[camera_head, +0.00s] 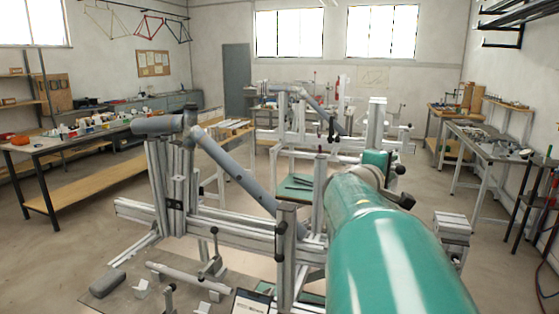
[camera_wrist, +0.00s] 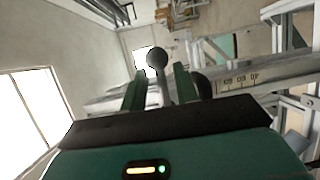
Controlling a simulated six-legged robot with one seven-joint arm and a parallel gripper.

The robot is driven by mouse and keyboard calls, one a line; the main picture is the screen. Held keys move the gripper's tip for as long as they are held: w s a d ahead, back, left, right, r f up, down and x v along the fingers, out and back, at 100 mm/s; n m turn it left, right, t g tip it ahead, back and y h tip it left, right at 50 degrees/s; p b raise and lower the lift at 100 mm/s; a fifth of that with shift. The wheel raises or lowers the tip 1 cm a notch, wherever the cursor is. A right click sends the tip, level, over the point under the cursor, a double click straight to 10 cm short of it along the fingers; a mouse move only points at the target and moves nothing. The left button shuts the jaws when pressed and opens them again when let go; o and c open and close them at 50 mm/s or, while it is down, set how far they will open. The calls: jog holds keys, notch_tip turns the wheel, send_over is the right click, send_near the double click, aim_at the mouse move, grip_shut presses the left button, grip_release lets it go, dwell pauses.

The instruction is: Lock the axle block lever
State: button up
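In the wrist view, a lever with a dark ball knob (camera_wrist: 157,57) stands at the tips of my gripper (camera_wrist: 158,85). The two green fingers are apart, one on each side of the lever's pale stem, with gaps showing. I cannot tell whether either finger touches it. A rail with a printed number scale (camera_wrist: 240,80) lies behind and right of the fingers. The axle block itself is not clearly seen. In the head view, my green arm reaches over the right part of the frame jig (camera_head: 235,230) and hides the fingertips and this lever.
Grey tubes, one a slanted tube (camera_head: 235,172), are mounted on the jig. A small clamp (camera_head: 213,255) stands at its front. A second jig (camera_head: 300,125) is behind. A parts bench (camera_head: 85,135) is at left and a workbench (camera_head: 490,140) at right.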

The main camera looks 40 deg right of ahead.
jog(key=shift+w+d+f, duration=0.1)
jog(key=shift+d+f, duration=0.05)
jog(key=shift+d, duration=0.3)
jog(key=shift+a, duration=0.15)
grip_shut()
